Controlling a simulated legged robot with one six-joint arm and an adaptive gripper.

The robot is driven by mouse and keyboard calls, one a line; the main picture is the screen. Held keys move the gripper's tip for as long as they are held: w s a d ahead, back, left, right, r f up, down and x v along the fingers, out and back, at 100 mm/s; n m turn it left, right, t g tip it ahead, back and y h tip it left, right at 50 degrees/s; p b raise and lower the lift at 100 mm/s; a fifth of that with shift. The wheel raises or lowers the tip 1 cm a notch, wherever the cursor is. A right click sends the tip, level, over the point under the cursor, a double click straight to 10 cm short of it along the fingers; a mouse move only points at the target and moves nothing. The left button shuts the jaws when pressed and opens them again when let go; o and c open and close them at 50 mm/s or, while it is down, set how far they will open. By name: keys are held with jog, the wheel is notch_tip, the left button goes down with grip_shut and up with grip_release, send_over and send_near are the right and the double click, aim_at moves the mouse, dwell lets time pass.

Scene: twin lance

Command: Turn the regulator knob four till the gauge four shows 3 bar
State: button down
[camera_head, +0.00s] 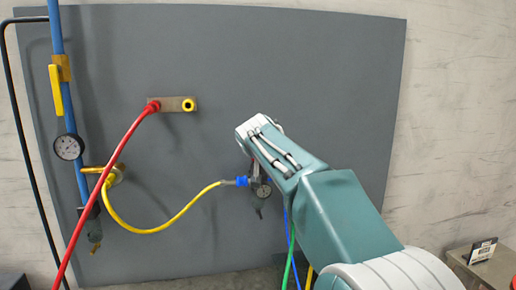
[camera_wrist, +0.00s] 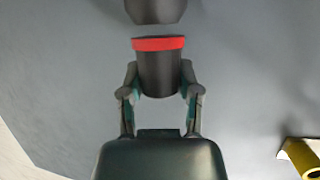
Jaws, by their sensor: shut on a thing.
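In the wrist view, my gripper (camera_wrist: 159,75) is shut on a dark cylindrical knob (camera_wrist: 160,62) with a red ring, one finger on each side. Another dark rounded part (camera_wrist: 155,10) lies just beyond the red ring. In the head view, my arm covers the knob and most of the gripper. A small gauge (camera_head: 263,190) shows just below the end of my arm, partly hidden; its reading is too small to tell. I cannot read any number on the knob or gauge.
A grey panel (camera_head: 330,60) stands behind. A larger gauge (camera_head: 68,147) sits on a blue pipe (camera_head: 58,35) at left. A red hose (camera_head: 95,200), a yellow hose (camera_head: 150,231) and a green hose (camera_head: 289,262) hang in front. A small card (camera_head: 482,250) stands at far right.

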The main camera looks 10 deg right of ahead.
jog(key=shift+n+y, duration=2.3)
jog(key=shift+y, duration=0.4)
jog(key=shift+n+g+y, duration=1)
jog(key=shift+n+y, duration=1.2)
jog(key=shift+y, duration=0.1)
jog(key=shift+c, duration=1.4)
grip_release()
jog(key=shift+w+f, duration=0.1)
jog(key=v, duration=1.2)
jog(key=shift+w+f, duration=0.1)
